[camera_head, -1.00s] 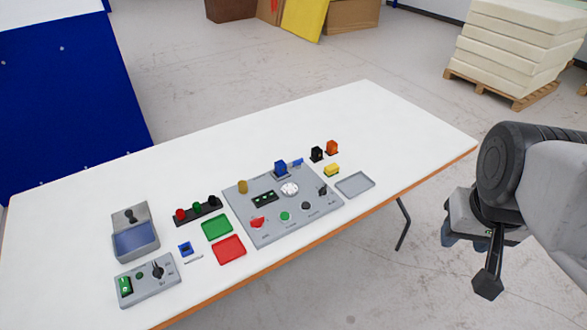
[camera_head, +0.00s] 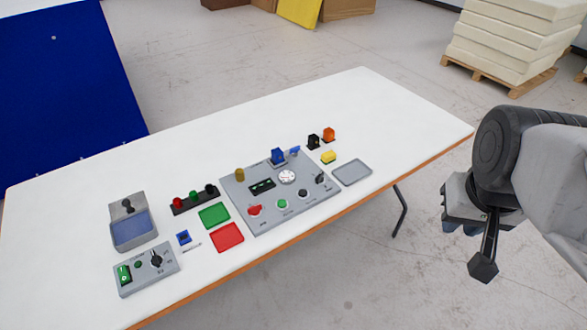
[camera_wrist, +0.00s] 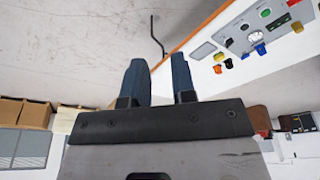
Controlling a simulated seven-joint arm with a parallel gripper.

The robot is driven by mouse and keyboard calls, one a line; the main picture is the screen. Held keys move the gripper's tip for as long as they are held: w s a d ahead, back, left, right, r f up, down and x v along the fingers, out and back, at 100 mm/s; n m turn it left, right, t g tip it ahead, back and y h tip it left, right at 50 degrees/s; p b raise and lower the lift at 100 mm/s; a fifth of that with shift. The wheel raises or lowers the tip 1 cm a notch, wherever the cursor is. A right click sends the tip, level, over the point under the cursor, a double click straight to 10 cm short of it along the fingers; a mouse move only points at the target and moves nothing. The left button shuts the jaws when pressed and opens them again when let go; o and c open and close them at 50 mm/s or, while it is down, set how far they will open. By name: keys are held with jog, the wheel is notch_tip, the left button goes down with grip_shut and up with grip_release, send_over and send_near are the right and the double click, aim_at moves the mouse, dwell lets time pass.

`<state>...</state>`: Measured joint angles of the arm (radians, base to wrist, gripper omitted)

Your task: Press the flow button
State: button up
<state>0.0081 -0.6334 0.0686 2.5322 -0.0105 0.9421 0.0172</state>
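A grey control panel (camera_head: 265,222) lies on the white table. It carries a red control (camera_head: 254,210), a green round button (camera_head: 283,204), a black round button (camera_head: 303,193), a dial gauge (camera_head: 287,176) and a small dark display (camera_head: 262,187). Its labels are too small to read, so I cannot tell which button is the flow one. The panel also shows at the upper right of the wrist view (camera_wrist: 233,33). My gripper (camera_wrist: 159,62) has two blue fingers spread apart with nothing between them. In the head view it hangs right of the table (camera_head: 462,228), well away from the panel.
A smaller grey box (camera_head: 146,270) with a green switch and knob is at the table's left. Green (camera_head: 214,215) and red (camera_head: 228,237) trays lie beside the panel; an empty grey tray (camera_head: 352,172) lies right. The table's far right is clear.

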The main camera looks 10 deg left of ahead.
grip_shut()
dwell(1.4)
